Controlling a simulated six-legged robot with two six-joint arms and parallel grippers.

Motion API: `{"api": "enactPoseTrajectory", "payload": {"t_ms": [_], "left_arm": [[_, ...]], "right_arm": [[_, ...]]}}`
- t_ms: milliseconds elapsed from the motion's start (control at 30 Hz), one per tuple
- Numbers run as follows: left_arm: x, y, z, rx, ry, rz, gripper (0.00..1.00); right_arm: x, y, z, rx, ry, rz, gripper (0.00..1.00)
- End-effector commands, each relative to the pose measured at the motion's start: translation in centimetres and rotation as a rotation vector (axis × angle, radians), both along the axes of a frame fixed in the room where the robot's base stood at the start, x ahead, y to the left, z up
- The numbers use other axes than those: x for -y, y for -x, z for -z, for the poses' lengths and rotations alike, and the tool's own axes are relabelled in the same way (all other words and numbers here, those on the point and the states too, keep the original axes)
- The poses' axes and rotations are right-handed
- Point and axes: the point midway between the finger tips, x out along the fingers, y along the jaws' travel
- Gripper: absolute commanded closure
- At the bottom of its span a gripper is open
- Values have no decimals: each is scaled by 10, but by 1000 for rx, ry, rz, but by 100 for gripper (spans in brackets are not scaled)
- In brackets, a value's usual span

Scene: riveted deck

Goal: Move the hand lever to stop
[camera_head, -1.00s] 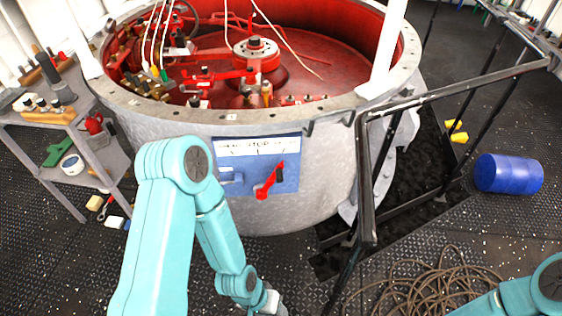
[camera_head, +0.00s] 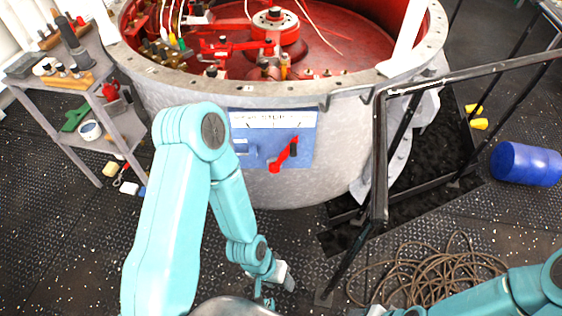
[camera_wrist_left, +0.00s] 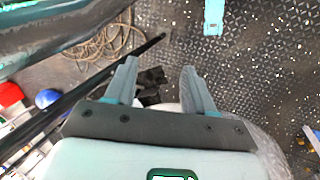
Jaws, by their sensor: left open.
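The red hand lever (camera_head: 282,158) is on a blue panel (camera_head: 304,153) on the front of a round grey tank.
A black handrail (camera_head: 381,150) stands right of the panel. Coiled hose (camera_head: 440,275) lies on the deck, with a blue drum (camera_head: 526,163) at right. A grey tool shelf (camera_head: 90,115) stands left. The front of the panel is clear.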

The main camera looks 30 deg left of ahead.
Motion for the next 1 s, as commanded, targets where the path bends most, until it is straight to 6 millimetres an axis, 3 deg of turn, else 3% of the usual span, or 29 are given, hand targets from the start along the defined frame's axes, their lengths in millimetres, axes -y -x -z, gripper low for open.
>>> {"api": "enactPoseTrajectory", "payload": {"t_ms": [267,367,467,567,667,800,900,1000], "left_arm": [[0,0,0,0,0,1,46],[-2,-8,0,42,-9,-4,46],[-13,-41,-1,174,-55,-66,46],[-40,-98,-7,391,-152,-187,46],[-73,-156,-8,630,-282,-310,46],[-112,-222,-16,981,-490,-469,46],[-125,-249,-23,1193,-620,-564,46],[-122,-263,-21,1341,-693,-631,46]], "right_arm": [[0,0,0,0,0,0,46],[0,0,0,0,0,0,46],[0,0,0,0,0,0,46],[0,0,2,0,0,0,46],[0,0,24,0,0,0,46],[0,0,78,0,0,0,46],[0,0,121,-1,0,0,46],[0,0,163,-1,0,0,46]]}}
